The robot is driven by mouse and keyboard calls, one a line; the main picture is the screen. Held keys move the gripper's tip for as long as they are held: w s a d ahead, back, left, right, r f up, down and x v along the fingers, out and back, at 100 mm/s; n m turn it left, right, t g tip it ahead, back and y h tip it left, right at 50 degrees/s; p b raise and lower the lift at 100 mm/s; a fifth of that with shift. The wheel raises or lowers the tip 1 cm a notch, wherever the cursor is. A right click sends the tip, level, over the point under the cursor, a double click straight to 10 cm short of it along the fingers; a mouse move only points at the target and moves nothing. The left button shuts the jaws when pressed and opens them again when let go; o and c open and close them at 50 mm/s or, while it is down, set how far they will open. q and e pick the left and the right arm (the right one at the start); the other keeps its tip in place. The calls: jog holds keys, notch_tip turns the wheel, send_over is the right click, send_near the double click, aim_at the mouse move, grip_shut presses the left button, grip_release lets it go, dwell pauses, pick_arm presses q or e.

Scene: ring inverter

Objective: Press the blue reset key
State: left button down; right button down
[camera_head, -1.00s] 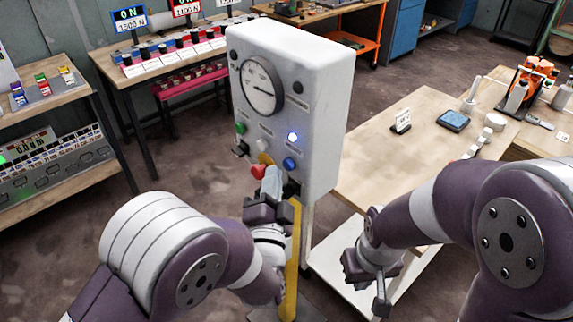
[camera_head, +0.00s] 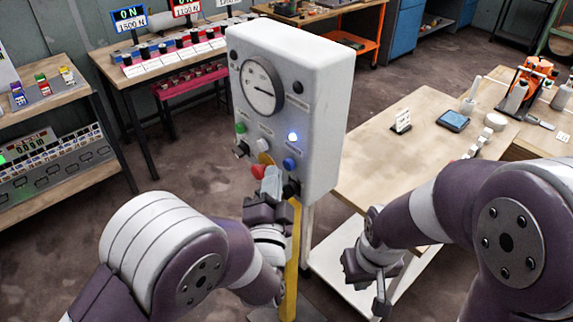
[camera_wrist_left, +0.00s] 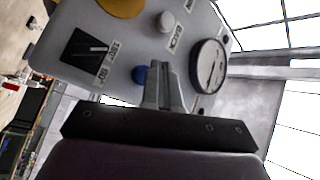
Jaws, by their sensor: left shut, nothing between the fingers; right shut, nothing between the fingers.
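My left gripper (camera_head: 271,176) is shut and empty in front of the box's lower part, below and left of the key in the head view. In the left wrist view the blue key (camera_wrist_left: 139,75) shows just left of the shut fingertips (camera_wrist_left: 161,68); I cannot tell whether they touch the box. My right gripper (camera_head: 381,306) is shut and empty, pointing down by the white-framed table, away from the box.
Near the key are a red button (camera_head: 257,171) on a yellow base, a white button (camera_head: 263,145), a green button (camera_head: 240,128) and a black switch (camera_head: 240,150). A gauge (camera_head: 261,88) sits above. A wooden table (camera_head: 390,165) stands right of the box.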

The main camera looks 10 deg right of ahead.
pick_arm(q)
jog(key=shift+d, duration=0.15)
jog(key=shift+w+d, duration=0.25)
jog(key=shift+w+d, duration=0.25)
jog(key=shift+d, duration=0.1)
dwell(1.0)
jog(key=shift+a, duration=0.15)
jog(key=shift+s+a, duration=0.5)
jog(key=shift+a, duration=0.05)
dwell(0.3)
jog(key=s+a, duration=0.1)
jog(key=a, duration=0.1)
jog(key=s+a, duration=0.2)
dwell(0.4)
